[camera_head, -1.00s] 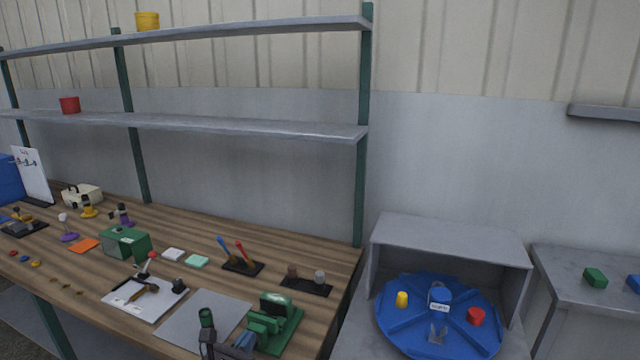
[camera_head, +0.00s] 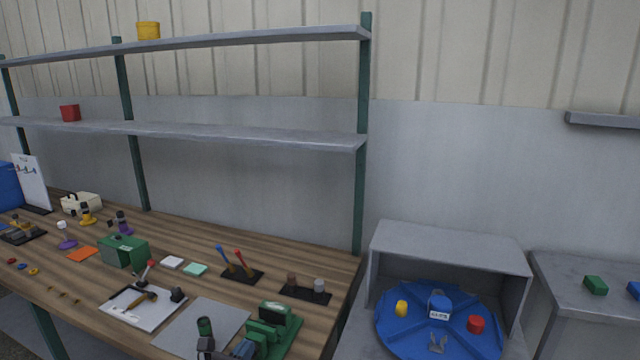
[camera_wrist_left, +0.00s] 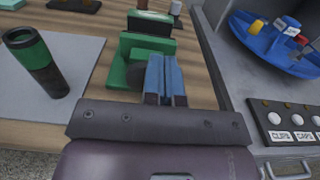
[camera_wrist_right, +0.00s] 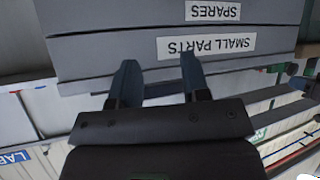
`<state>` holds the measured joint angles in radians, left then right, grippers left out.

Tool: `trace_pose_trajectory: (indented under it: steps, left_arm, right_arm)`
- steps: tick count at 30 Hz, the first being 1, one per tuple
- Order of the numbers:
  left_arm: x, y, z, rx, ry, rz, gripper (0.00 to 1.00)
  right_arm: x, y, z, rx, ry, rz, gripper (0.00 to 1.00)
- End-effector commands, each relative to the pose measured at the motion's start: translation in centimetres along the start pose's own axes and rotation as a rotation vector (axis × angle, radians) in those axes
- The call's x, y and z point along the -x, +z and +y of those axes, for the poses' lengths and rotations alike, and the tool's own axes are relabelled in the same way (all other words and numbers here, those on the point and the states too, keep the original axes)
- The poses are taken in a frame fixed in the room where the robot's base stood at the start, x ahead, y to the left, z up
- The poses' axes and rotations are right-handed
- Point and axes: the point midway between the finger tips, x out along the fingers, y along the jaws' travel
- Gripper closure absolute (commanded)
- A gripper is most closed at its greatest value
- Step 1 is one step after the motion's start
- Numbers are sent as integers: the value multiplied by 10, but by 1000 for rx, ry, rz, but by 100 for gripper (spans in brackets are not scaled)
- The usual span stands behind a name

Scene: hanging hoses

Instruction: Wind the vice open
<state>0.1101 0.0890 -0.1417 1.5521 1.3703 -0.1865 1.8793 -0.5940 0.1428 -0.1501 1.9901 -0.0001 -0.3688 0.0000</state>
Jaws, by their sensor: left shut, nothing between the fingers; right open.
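The green vice (camera_head: 268,328) stands on the front right part of the wooden bench, on a green base. In the left wrist view the vice (camera_wrist_left: 118,72) is just ahead and left of my fingers, partly hidden by them. My left gripper (camera_head: 244,348) is low in the head view, at the near side of the vice. In its own view my left gripper (camera_wrist_left: 166,68) has its blue fingers together with nothing between them. I cannot tell whether they touch the vice or its handle. My right gripper (camera_wrist_right: 160,78) is open and empty before grey drawer fronts, away from the vice.
A green and black cup (camera_head: 205,328) stands left of the vice on a grey mat (camera_head: 222,318). A white board with a hammer (camera_head: 145,308) lies further left. A blue turntable (camera_head: 405,338) is right of the bench. Labelled drawers (camera_wrist_right: 190,45) face my right gripper.

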Motion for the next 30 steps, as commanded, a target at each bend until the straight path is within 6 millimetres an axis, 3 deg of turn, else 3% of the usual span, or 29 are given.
trace_pose_trajectory:
  steps: [5,30]
  left_arm:
    - [-5,7,6,-6,8,-12,100]
    - [-5,5,26,-9,11,-11,100]
  right_arm:
    - [0,-2,0,1,0,3,57]
    - [3,8,0,-1,2,-13,57]
